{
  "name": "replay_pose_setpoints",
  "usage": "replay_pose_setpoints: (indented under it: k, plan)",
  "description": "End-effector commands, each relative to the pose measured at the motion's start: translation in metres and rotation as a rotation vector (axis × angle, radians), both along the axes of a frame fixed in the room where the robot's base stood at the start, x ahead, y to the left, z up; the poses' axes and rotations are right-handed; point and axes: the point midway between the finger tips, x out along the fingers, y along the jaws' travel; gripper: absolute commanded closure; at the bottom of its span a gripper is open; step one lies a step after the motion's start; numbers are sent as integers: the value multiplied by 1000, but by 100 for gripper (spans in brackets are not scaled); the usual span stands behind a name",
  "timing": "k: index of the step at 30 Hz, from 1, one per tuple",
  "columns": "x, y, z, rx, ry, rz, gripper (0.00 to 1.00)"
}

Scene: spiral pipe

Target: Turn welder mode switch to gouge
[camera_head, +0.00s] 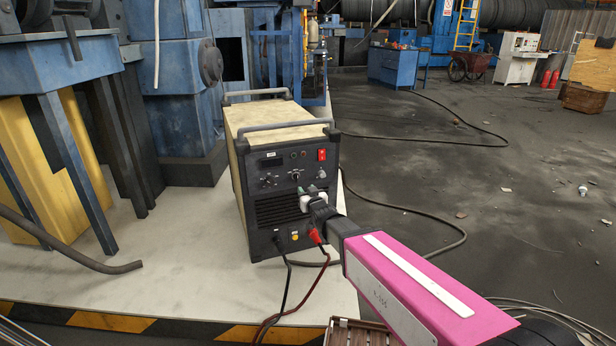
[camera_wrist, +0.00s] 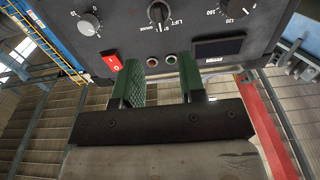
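The welder (camera_head: 285,160) is a box with a dark front panel and beige sides, upright on a pale platform. Its mode switch (camera_head: 295,176) is the middle knob on the panel. In the wrist view the panel appears upside down, and the mode switch (camera_wrist: 158,12) is a dark knob with a pale marking at the top edge. LIFT is legible beside it; its exact setting is unclear. My gripper (camera_head: 310,190) is in front of the panel, below the knobs in the head view. In the wrist view its green fingers (camera_wrist: 158,76) are apart, with nothing between them.
A red power switch (camera_head: 322,155) and two other knobs (camera_head: 268,181) (camera_head: 311,173) flank the mode switch. Red and black cables (camera_head: 316,237) hang from the panel's lower part. Blue machinery (camera_head: 180,80) stands behind left. Open floor (camera_head: 480,180) lies to the right.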

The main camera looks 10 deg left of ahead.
Motion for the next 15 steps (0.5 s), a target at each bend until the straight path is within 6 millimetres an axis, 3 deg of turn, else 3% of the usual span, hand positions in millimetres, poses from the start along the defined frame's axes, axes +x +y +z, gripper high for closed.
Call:
replay_pose_setpoints:
  k: [8, 15]
  plan:
    - [22, 13, -1, 0, 0, 0, 63]
    - [59, 35, -1, 1, -1, 0, 63]
